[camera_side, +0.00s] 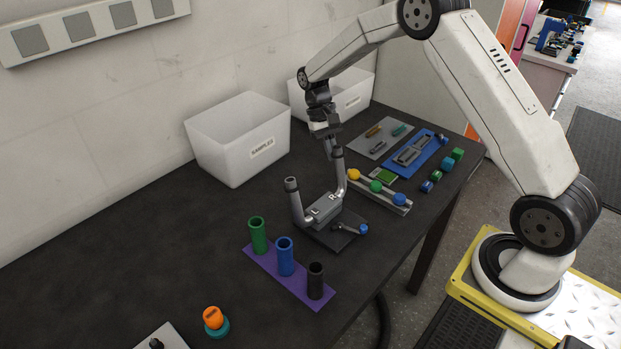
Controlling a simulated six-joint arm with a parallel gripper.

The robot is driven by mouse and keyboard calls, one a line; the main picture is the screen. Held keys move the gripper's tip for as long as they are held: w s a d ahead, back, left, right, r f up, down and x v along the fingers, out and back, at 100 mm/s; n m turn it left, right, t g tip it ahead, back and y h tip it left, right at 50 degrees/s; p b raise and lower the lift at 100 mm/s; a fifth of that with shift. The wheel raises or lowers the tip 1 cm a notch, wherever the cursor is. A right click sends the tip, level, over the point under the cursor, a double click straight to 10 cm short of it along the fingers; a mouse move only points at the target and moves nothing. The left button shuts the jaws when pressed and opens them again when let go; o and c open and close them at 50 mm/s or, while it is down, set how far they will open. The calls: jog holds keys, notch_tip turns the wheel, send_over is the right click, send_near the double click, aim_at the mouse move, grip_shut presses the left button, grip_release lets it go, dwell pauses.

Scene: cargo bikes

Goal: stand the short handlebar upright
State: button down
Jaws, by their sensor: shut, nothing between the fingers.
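A dark base plate (318,238) carries a grey block with a label (323,209) in the middle of the table. Two grey bars rise from it. The left bar (297,204), which looks like the short handlebar, leans a little left with its dark top end free. The right bar (341,174) looks longer and stands nearly upright. A small lever with a blue knob (363,229) lies low at the plate's right. My gripper (331,155) is shut and empty, pointing down at the top of the right bar. I cannot tell whether they touch.
Green, blue and black cups (285,256) stand on a purple strip in front. A rail with yellow, green and blue knobs (377,188) lies to the right. Two white bins (237,138) stand against the wall. An orange-topped knob (213,318) is front left. The left table area is clear.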

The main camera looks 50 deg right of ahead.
aim_at(342, 151)
jog(key=shift+s+a+r, duration=0.1)
jog(key=shift+s+a, duration=0.05)
jog(key=shift+s, duration=0.15)
jog(key=shift+s, duration=0.1)
dwell(0.3)
jog(key=shift+s+r+t, duration=0.35)
jog(key=shift+s+t, duration=0.35)
jog(key=shift+s+r, duration=0.1)
jog(key=shift+s, duration=0.35)
jog(key=shift+w, duration=0.2)
jog(key=w+d+v, duration=0.1)
jog(key=w+v, duration=0.1)
jog(key=v, duration=0.9)
jog(key=shift+d+f, duration=0.3)
jog(key=shift+d, duration=0.05)
